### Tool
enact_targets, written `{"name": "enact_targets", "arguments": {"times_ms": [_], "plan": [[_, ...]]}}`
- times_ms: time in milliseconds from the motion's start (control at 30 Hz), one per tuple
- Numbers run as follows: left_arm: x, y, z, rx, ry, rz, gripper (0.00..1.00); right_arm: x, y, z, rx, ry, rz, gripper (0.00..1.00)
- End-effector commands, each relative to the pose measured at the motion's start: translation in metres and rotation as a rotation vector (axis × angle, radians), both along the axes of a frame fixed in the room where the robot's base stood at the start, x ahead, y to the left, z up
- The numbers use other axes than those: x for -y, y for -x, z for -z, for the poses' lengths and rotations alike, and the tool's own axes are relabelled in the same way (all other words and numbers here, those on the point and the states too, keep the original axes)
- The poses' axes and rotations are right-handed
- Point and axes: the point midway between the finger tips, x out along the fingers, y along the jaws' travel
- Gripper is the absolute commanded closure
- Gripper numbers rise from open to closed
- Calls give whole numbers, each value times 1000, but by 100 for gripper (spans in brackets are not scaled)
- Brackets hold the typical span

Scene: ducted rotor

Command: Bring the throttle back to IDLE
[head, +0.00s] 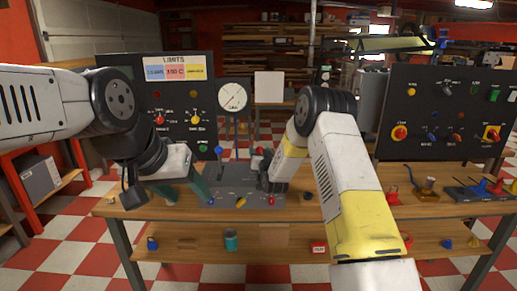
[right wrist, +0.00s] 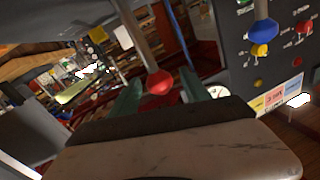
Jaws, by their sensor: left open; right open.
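A grey lever console (head: 232,178) sits on the bench. A lever with a blue knob (head: 219,151) and one with a red knob (head: 259,151) stand up from it. I cannot read their labels or tell which is the throttle. My right gripper (right wrist: 162,95) is open in the right wrist view, its green fingers on either side of a red knob (right wrist: 159,82) on a grey shaft; I cannot tell whether they touch it. The blue knob (right wrist: 265,30) is to the right there. My left gripper (head: 199,186) is open and empty at the console's left side.
A dark panel with a limits placard (head: 175,68) stands behind on the left, a round gauge (head: 233,96) beside it. Another switch panel (head: 445,105) is on the right. Small coloured parts lie on the wooden bench (head: 340,190) at right.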

Motion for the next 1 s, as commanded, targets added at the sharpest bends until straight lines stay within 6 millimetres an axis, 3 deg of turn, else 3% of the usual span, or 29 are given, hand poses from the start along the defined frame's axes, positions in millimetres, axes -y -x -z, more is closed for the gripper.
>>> {"name": "enact_targets", "arguments": {"times_ms": [267, 600, 667, 900, 1000], "plan": [[0, 0, 0, 0, 0, 0, 45, -7, -35, 0, 0, 0, 0, 45], [0, 0, 0, 0, 0, 0, 45, -8, -39, 0, -2, 0, 0, 45], [0, 0, 0, 0, 0, 0, 45, -8, -39, 0, -1, 0, 0, 53], [0, 0, 0, 0, 0, 0, 45, -8, -39, 0, -1, 0, 0, 100], [0, 0, 0, 0, 0, 0, 45, -8, -39, 0, -1, 0, 1, 100]]}}
